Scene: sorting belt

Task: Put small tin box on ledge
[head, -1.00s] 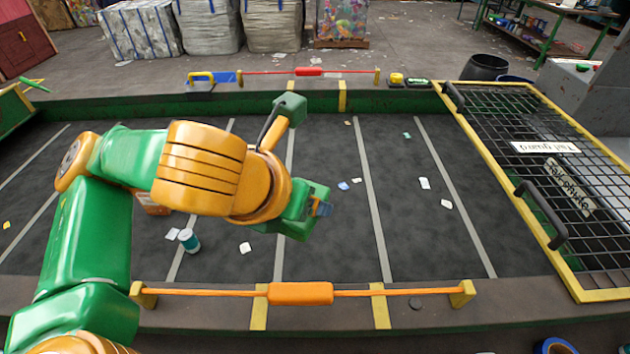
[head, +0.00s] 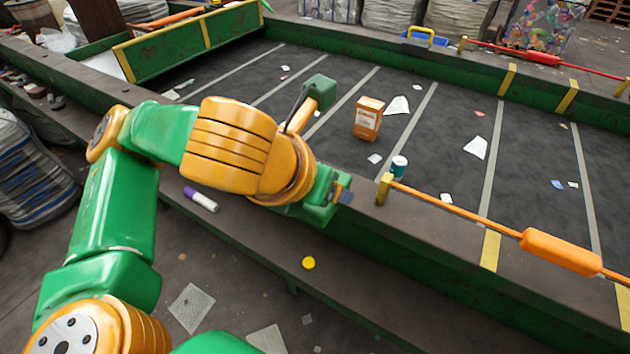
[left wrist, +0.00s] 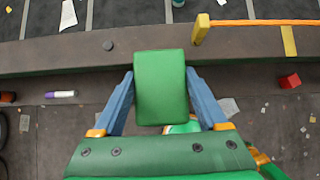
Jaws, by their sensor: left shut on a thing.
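My left gripper (head: 338,196) is over the front side of the belt. In the left wrist view its blue fingers (left wrist: 160,100) are shut on a green box with rounded corners, which fits the small tin box (left wrist: 160,85). The box is raised in the air; in the head view I cannot tell it from the green gripper. A brown ledge (head: 260,232) runs along the front of the belt, lower than the belt's rim (head: 440,250). The gripper is above this front strip, and its height cannot be told. My right gripper is not in view.
A purple-and-white marker (head: 200,198) and a yellow disc (head: 308,262) lie on the front strip. A red block (left wrist: 289,81) is at the right in the wrist view. An orange bar (head: 560,252) runs above the rim. A carton (head: 368,119) and a can (head: 399,167) stand on the belt.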

